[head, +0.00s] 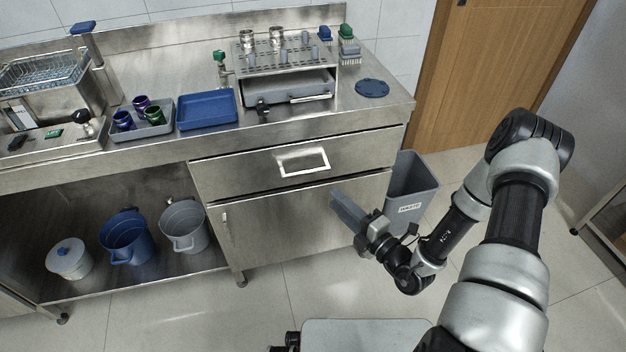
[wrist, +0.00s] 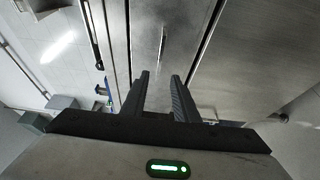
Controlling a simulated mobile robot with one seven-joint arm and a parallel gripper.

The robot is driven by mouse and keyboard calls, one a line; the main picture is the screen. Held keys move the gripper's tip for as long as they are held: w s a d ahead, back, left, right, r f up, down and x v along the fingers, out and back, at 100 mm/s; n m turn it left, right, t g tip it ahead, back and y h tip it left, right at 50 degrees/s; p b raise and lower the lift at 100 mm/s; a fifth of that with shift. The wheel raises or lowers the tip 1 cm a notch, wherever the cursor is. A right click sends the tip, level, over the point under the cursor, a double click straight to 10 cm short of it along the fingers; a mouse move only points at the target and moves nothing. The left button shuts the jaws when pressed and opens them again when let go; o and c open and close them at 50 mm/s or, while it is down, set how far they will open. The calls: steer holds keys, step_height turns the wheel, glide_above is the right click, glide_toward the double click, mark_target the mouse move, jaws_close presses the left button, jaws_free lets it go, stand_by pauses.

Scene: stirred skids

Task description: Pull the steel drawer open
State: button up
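The steel drawer (head: 235,178) sits under the counter's right half, its front looking flush with the cabinet. In the wrist view the drawer front (wrist: 180,25) lies between two dark gaps, with a thin bar, apparently the handle (wrist: 162,42), ahead of the fingers. My gripper (head: 337,196) is in front of the cabinet, below and right of the handle, and apart from it. In the wrist view my gripper (wrist: 160,77) is open, with nothing between its two fingers.
A steel cabinet door (head: 290,222) is below the drawer. A grey waste bin (head: 412,190) stands right of the cabinet, close behind my gripper. Blue and grey buckets (head: 125,238) stand on the lower shelf at left. The counter holds a rack (head: 270,65) and trays.

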mark_target(308, 174)
steer(key=b+x, duration=0.1)
steer(key=x, duration=1)
steer(key=shift+w+a+b, duration=0.15)
steer(key=shift+a+b, duration=0.1)
steer(key=shift+b, duration=0.1)
jaws_close()
stand_by(0.7)
